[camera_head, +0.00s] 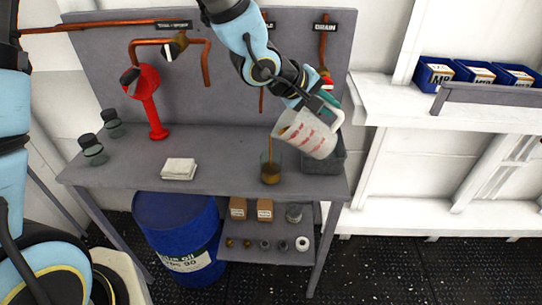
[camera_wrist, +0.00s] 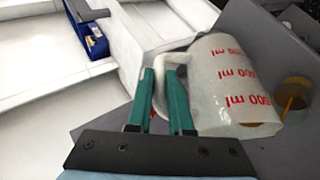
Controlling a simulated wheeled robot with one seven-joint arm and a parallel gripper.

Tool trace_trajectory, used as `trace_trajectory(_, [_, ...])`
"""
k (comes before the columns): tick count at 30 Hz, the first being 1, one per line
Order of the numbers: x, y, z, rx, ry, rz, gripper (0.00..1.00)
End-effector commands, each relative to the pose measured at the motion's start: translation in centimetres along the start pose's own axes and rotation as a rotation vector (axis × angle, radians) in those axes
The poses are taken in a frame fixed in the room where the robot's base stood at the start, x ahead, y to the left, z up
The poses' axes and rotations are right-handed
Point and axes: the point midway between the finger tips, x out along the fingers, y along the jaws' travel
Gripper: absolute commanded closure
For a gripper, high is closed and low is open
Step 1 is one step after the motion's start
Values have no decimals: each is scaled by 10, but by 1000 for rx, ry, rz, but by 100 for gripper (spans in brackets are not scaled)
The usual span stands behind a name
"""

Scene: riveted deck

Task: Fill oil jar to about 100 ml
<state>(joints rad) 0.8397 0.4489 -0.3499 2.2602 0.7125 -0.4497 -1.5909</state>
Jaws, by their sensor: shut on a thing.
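My gripper (camera_head: 328,98) is shut on the handle of a white measuring jug (camera_head: 308,138) with red ml markings. In the wrist view, the teal fingers of my gripper (camera_wrist: 163,88) close around the handle at the side of the jug (camera_wrist: 222,75). The jug is tilted left above the bench, and a thin brown stream runs from its lip into a clear glass oil jar (camera_head: 271,172). The jar stands upright on the bench with brown oil in its lower part. It also shows in the wrist view (camera_wrist: 294,92). No readable scale shows on the jar.
The grey bench (camera_head: 225,180) also holds a folded white cloth (camera_head: 179,169), a red stand (camera_head: 153,115), two dark-capped jars (camera_head: 92,150) and a grey bin (camera_head: 325,163) behind the jug. A blue oil drum (camera_head: 178,235) stands below.

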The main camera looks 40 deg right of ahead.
Motion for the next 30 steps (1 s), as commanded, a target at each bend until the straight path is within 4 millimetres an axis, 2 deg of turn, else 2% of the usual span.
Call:
trace_trajectory(19, [0,2,0,1,0,4,100])
trace_trajectory(21, [4,8,5,31,6,-50,100])
trace_trajectory(27, [28,7,15,115,44,-217,100])
trace_trajectory(30, [31,8,15,133,53,-263,100])
